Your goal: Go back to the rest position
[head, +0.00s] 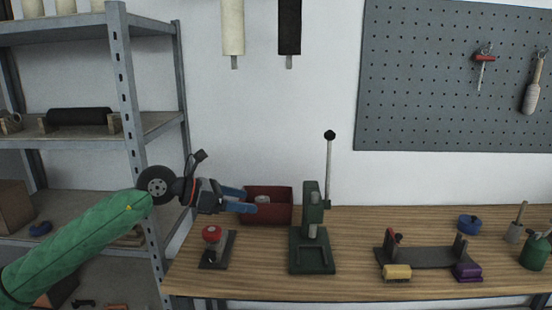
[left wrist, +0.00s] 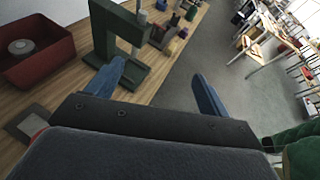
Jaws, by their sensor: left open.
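My left gripper (head: 238,200) comes in from the left on its green-sleeved arm in the head view. Its blue fingers are apart with nothing between them. It is above the left part of the wooden workbench (head: 350,288), in front of the red bin (head: 268,213). In the left wrist view the two blue fingers (left wrist: 158,88) are spread, with the bench edge and grey floor beyond them. My right gripper is in neither view.
The red-knobbed fixture (head: 212,236) stands below the left gripper. The green arbor press (head: 312,250) with an upright lever stands to its right. A grey stand (head: 425,257) with a yellow block is farther right. A metal shelf (head: 128,90) rises at left.

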